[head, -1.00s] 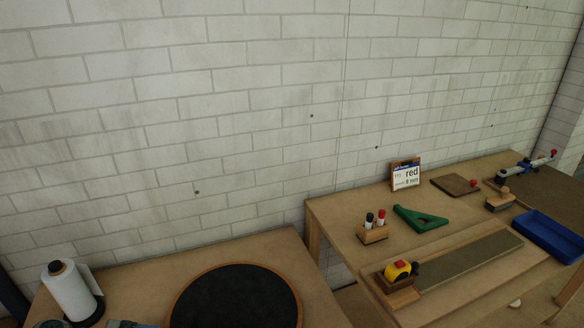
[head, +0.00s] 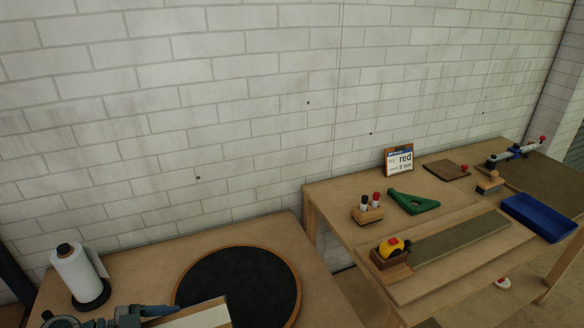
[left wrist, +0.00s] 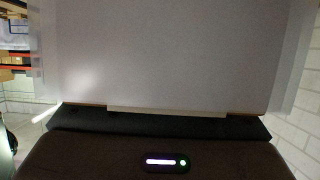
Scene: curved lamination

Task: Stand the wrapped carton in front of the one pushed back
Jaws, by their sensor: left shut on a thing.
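The wrapped carton (head: 205,316) shows as a pale slab with brown edges at the bottom of the head view, cut off by the frame. My left gripper (head: 158,311) is shut on it, over the near-left edge of the turntable. In the left wrist view the carton's plain pale face (left wrist: 170,55) fills most of the picture, right in front of the gripper's dark body. The carton that is pushed back is not seen in either view. My right gripper is not in view.
A black round turntable (head: 240,285) lies on the left table, with a roll of white film (head: 77,272) at its left.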

